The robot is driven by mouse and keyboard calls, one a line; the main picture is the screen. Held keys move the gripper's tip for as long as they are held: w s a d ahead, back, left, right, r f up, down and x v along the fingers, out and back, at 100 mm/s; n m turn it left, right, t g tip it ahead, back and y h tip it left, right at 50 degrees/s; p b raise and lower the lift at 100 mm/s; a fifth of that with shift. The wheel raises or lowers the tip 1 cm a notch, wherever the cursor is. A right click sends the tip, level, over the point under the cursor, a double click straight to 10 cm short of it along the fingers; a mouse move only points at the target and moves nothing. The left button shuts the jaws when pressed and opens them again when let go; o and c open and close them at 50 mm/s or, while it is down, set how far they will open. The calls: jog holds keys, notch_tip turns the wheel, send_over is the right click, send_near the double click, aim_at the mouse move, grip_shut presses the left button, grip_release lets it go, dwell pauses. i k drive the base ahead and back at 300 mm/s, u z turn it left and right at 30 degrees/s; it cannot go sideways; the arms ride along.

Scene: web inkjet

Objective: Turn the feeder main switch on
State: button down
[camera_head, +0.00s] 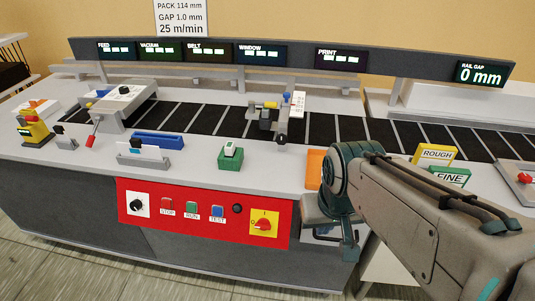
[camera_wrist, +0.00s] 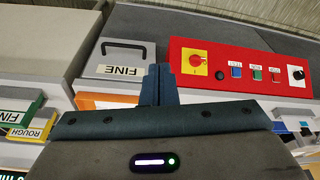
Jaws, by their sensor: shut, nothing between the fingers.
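The yellow square plate with a red rotary knob (camera_head: 263,223), which looks like the main switch, sits at the right end of the red control panel (camera_head: 152,225). The same knob shows in the wrist view (camera_wrist: 194,61). The way its handle points is too small to tell surely. My gripper (camera_head: 349,247) is low in front of the bench, right of the panel and apart from the switch. In the wrist view my gripper (camera_wrist: 159,77) is shut and empty, with the switch to its right. My arm hides part of the bench there.
A black dial (camera_head: 137,205) and STOP, RUN and TEST buttons share the panel. A grey drawer front labelled FINE with a handle (camera_wrist: 123,47) is close beside my fingers. ROUGH (camera_head: 436,154) and FINE (camera_head: 449,175) blocks stand behind my arm. The floor before the panel looks clear.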

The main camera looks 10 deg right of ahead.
aim_at(263, 224)
jog(key=u, duration=2.05)
jog(key=k, duration=0.35)
jog(key=z, duration=0.8)
